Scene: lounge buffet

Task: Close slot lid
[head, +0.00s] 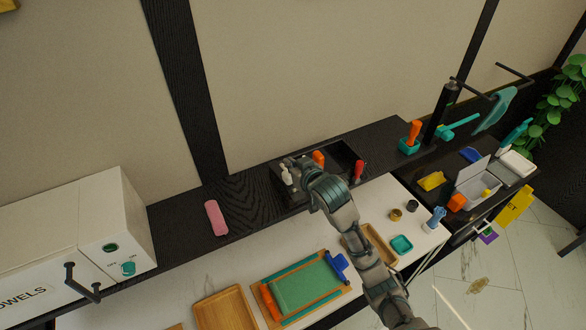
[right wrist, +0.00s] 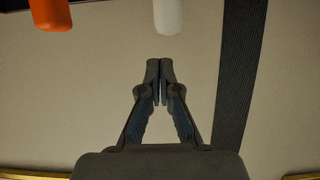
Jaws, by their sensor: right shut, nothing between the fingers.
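A black slotted holder (head: 347,154) sits on the dark shelf against the wall. A white-handled thing (head: 286,176), an orange-handled one (head: 318,157) and a red-handled one (head: 358,171) stand in or at it. My right gripper (head: 293,163) is over the holder's left part, close to the white handle; my arm hides much of the holder. I cannot make out a separate lid or its position. In the right wrist view the right gripper (right wrist: 160,70) is shut and empty, with a white end (right wrist: 168,15) and an orange end (right wrist: 50,14) apart from its tips.
A pink roll (head: 215,217) lies on the shelf to the left, near a white towel cabinet (head: 75,240). A wooden tray (head: 225,309) and a green board (head: 300,285) lie below. A clear bin (head: 478,193) stands at the right.

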